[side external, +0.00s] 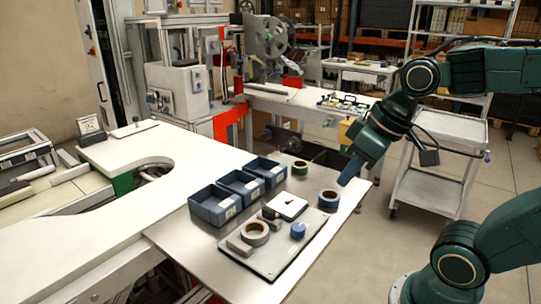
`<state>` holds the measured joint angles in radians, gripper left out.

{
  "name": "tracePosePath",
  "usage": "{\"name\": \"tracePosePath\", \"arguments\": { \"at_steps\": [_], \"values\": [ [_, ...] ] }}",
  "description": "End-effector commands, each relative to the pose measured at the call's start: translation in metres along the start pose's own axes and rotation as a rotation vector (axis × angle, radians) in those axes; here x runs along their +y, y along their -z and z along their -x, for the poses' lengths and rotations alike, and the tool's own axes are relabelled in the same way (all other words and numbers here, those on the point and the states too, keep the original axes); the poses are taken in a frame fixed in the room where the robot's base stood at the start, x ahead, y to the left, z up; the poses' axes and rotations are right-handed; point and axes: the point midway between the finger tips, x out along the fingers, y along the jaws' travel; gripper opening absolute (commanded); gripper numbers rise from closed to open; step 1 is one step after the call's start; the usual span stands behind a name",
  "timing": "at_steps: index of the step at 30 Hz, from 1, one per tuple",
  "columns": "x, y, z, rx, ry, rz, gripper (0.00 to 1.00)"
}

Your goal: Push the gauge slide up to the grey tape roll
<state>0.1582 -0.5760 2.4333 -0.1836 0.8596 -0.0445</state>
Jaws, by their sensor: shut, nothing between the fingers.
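I cannot tell which of these is the gauge slide, or whether any touches the roll. A white plate with a dark knob (288,206) and a small blue cylinder (298,230) are also on the board. My gripper (346,181) is shut and empty, pointing down above the table's right side, clear of the board.
A blue tape roll (328,200) stands near the table's right edge, below and left of my gripper. A green tape roll (300,168) lies farther back. Several blue bins (214,205) line the left side. The steel table (185,238) is bare at the front left.

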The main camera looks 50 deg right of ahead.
Motion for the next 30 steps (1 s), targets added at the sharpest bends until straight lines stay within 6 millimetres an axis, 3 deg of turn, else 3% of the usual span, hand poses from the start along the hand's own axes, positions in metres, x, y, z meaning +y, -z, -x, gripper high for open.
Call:
{"name": "tracePosePath", "arguments": {
  "at_steps": [15, 24, 30],
  "values": [
    [0.041, 0.059, -0.052, -0.057, 0.221, 0.000, 0.00],
    [0.079, 0.076, -0.075, -0.013, 0.369, -0.032, 0.00],
    [0.093, 0.080, -0.082, 0.016, 0.422, -0.044, 0.00]
  ]
}}
